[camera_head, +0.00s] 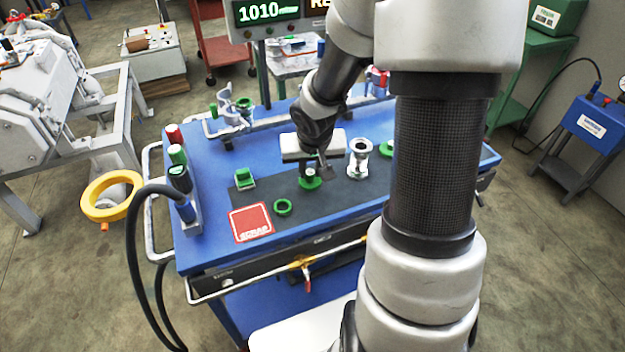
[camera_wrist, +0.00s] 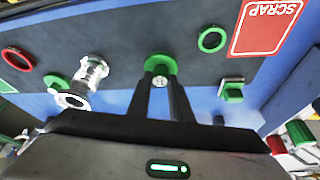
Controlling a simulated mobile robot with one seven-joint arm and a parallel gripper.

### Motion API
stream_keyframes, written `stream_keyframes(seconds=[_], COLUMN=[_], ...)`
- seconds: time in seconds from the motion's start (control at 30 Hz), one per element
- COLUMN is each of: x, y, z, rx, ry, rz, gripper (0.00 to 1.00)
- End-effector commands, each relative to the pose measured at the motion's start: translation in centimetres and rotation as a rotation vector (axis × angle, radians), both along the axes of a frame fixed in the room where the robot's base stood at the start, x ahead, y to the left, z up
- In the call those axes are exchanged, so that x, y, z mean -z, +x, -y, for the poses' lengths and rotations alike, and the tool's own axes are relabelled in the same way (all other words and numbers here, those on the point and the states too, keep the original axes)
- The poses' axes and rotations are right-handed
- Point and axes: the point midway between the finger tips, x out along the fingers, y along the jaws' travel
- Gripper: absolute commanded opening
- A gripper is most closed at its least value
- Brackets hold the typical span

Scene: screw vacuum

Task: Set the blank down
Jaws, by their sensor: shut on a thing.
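My gripper (camera_wrist: 160,88) points down over the dark mat on the blue cart. In the wrist view its two dark fingers close on the blank, a small piece of which only a silver bit (camera_wrist: 160,81) shows between the tips. A round green piece (camera_wrist: 160,64) lies right at the fingertips; I cannot tell whether it is part of the blank or a stand under it. In the head view my gripper (camera_head: 318,165) is low over the mat, with green (camera_head: 310,182) just below the fingers. Any gap beneath the blank cannot be made out.
A silver flanged fitting (camera_head: 360,158) stands right of my gripper. A green ring (camera_head: 283,207) and a red SCRAP square (camera_head: 251,222) lie to the left front, a green block (camera_head: 244,179) farther left. A rail (camera_head: 275,120) runs behind. Bare mat lies in front.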

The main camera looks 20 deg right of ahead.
Motion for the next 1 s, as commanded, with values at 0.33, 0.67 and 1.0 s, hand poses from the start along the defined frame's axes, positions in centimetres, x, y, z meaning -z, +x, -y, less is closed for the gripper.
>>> stream_keyframes(seconds=[0.33,0.67,1.0], x=[2.6,2.9,2.5], y=[0.0,0.0,0.0], z=[-0.1,0.0,0.0], rx=[0.0,0.0,0.0], ry=[0.001,0.0,0.0], rz=[-0.001,-0.001,-0.001], gripper=[0.0,0.38,0.38])
